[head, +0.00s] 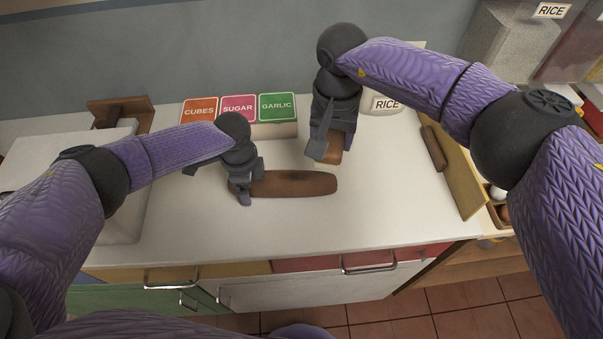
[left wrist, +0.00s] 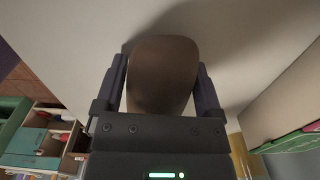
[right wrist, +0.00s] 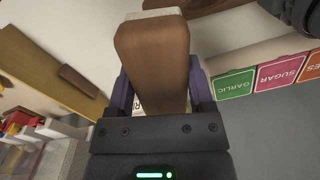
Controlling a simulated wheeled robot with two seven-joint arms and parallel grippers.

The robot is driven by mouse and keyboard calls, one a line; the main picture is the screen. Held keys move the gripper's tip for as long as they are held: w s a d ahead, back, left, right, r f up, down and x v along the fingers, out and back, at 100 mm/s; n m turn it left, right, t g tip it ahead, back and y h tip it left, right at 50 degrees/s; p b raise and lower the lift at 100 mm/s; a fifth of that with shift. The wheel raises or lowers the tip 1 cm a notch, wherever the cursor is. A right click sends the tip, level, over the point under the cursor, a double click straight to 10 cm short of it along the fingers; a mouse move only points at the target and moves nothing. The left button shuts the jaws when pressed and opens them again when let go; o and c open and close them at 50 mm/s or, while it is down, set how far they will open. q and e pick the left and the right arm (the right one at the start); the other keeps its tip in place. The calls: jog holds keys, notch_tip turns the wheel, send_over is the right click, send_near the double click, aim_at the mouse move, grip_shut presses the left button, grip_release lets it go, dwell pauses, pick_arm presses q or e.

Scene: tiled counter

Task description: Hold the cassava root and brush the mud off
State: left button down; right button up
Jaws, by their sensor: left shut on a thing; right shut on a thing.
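The cassava root (head: 300,184) is a long brown piece lying along the counter in the head view. My left gripper (head: 246,190) is shut on its left end; the left wrist view shows the root (left wrist: 162,75) between both fingers. My right gripper (head: 328,150) is shut on a brush with a brown wooden body (head: 333,152), held behind and above the root's right part. The right wrist view shows the brush body (right wrist: 153,55) between the fingers, with a pale strip (right wrist: 154,14) at its far edge. The brush appears apart from the root.
The front counter is clear.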

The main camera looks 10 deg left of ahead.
jog(key=a+f, duration=0.2)
jog(key=s+a+f, duration=0.1)
jog(key=a+f, duration=0.1)
jog(key=a, duration=0.1)
dwell(0.5)
